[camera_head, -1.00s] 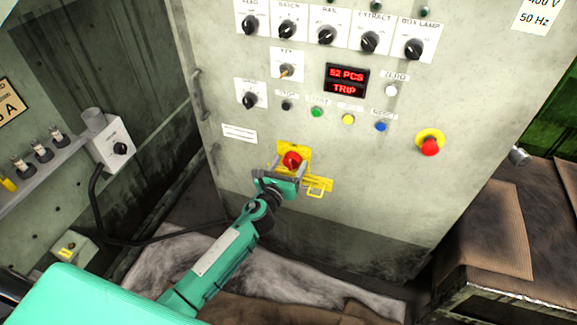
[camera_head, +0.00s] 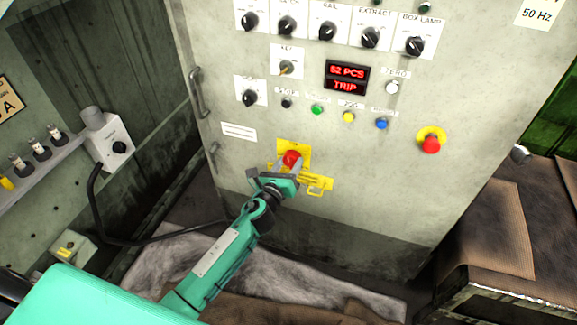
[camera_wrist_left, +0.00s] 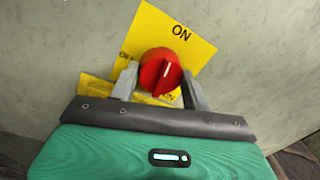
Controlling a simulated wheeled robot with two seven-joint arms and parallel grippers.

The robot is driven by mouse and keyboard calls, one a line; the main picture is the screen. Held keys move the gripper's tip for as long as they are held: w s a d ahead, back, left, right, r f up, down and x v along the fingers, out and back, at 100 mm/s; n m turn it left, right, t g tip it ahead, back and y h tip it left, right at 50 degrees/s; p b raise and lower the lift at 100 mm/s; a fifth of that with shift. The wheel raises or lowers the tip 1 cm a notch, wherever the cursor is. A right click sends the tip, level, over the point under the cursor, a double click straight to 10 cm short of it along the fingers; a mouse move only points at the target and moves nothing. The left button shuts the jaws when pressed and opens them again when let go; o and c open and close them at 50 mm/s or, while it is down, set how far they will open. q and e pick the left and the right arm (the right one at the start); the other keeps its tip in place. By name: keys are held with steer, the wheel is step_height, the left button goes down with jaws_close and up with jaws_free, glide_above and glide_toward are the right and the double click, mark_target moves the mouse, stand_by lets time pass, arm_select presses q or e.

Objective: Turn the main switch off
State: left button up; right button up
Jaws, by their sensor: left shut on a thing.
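The main switch is a red rotary knob (camera_head: 291,158) on a yellow plate (camera_head: 304,148), low on the grey cabinet front. In the left wrist view the red knob (camera_wrist_left: 160,74) has a white pointer line that points up, slightly right, toward the word ON on the yellow plate (camera_wrist_left: 205,45). My left gripper (camera_head: 290,166) has its fingers on both sides of the knob. The fingers (camera_wrist_left: 158,82) are shut on it in the left wrist view. The word at the plate's left is partly hidden by a finger. My right gripper is not in view.
A yellow hasp (camera_head: 320,186) sticks out just below right of the switch. A red emergency button (camera_head: 431,142) is further right. Selector knobs, coloured buttons and a red display (camera_head: 346,77) reading TRIP are above. A bench (camera_head: 500,230) stands at the right.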

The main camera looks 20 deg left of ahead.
arm_select(q)
steer(key=n+b, duration=0.1)
steer(key=n, duration=0.2)
steer(key=shift+f+n, duration=0.15)
steer(key=shift+n, duration=0.25)
steer(key=n+b, duration=0.1)
steer(key=n, duration=0.2)
steer(key=shift+d+n, duration=0.1)
steer(key=shift+n, duration=0.8)
steer(key=shift+n+t+y, duration=0.3)
steer(key=shift+n, duration=2.8)
steer(key=shift+n+y, duration=0.4)
steer(key=shift+n, duration=0.4)
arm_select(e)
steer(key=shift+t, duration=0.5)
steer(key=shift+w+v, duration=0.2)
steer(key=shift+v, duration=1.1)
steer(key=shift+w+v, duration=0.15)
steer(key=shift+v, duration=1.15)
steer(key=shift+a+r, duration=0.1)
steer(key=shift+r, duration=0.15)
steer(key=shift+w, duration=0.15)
